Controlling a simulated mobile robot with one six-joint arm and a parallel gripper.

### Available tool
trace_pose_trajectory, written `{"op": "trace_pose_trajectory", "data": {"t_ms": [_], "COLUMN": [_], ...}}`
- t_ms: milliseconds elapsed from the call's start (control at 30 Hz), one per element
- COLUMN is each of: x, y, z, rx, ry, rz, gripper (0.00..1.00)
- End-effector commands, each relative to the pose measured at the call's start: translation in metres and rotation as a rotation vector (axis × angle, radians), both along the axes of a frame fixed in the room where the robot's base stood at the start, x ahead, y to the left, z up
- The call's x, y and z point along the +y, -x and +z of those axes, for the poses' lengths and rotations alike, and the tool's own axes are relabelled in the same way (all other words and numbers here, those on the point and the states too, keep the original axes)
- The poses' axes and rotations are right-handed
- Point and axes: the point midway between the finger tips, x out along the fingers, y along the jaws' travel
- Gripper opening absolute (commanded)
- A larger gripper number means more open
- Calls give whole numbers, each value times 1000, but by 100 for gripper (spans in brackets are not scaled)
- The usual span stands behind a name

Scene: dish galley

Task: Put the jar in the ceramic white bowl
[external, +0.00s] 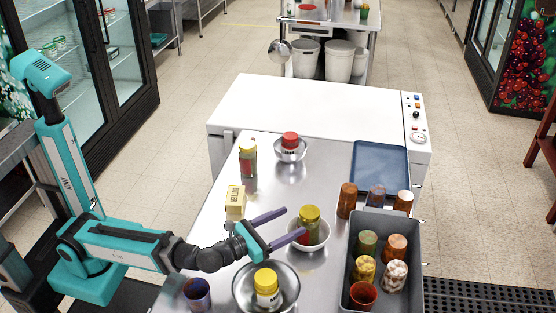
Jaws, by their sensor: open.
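A jar (309,220) with a yellow-green lid and reddish contents stands upright inside the ceramic white bowl (322,243) on the steel table. My gripper (295,220), with two purple fingers, is open at the left of this jar. The fingertips are close to the jar, and the nearer finger overlaps the bowl in the picture; I cannot tell whether either finger touches anything. Nothing shows held between the fingers.
A yellow-lidded jar (267,289) sits in a metal bowl (290,297) in front. Another jar (248,158), a butter box (235,202) and a red-lidded jar (290,142) stand farther back. A grey bin (407,224) of containers is right, below a blue tray (380,165).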

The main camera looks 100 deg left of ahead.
Motion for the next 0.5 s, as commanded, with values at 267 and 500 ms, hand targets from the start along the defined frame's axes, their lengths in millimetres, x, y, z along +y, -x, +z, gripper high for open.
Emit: {"op": "trace_pose_trajectory", "data": {"t_ms": [267, 500], "x": [-2, -4], "y": [4, 7], "z": [-4, -4], "rx": [0, 1], "ry": [0, 1], "rz": [-3, -7], "gripper": [66, 66]}}
